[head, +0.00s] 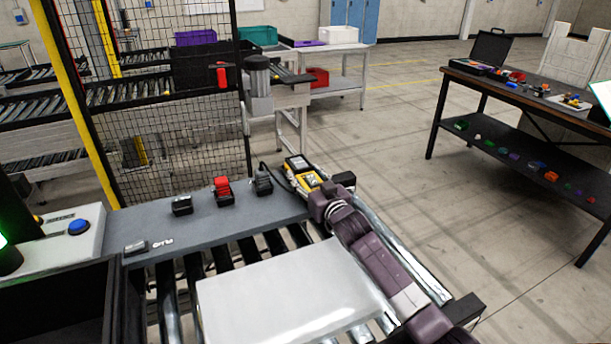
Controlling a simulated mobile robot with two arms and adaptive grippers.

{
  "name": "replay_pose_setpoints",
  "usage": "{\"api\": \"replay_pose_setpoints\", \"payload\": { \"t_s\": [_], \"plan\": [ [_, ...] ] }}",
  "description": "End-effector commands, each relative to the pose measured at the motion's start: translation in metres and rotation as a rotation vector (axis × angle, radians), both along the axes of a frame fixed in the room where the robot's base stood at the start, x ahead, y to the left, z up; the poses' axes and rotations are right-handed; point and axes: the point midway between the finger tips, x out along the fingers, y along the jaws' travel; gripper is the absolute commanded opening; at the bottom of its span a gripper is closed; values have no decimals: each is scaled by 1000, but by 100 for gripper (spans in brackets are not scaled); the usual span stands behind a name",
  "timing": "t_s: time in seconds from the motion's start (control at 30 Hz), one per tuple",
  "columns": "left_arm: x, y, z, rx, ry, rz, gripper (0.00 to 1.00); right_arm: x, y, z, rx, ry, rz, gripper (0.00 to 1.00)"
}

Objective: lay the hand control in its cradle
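The hand control (298,164), as far as I can tell, is the yellow and black unit at the far right end of the grey shelf (215,225). A dark cable loops beside it. My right gripper (316,186) is right against its near side, at the end of my purple arm. Its fingers are hidden or too small to make out, so I cannot tell whether it grips the unit. I cannot pick out the cradle for certain; a black holder (263,184) stands just left of the hand control. My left gripper is out of view.
A red-topped switch (222,188) and a black block (182,205) stand along the shelf. A blue button box (79,227) is at the left. A pale flat panel (290,292) lies over the rollers in front. A mesh fence (175,120) rises behind.

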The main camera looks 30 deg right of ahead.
Motion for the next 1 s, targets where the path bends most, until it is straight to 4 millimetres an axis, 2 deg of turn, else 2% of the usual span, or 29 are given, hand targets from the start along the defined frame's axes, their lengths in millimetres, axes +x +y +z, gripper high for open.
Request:
{"api": "replay_pose_setpoints", "payload": {
  "t_s": [0.03,0.17,0.57,0.77,1.0],
  "plan": [
    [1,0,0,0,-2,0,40,0,0,0,0,0,0,53],
    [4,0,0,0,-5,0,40,0,0,0,0,0,0,66],
    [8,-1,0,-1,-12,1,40,-6,0,-1,0,1,0,66],
    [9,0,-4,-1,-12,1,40,-31,2,0,-1,0,1,66],
    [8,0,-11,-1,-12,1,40,-75,5,2,0,1,1,66]
  ]
}}
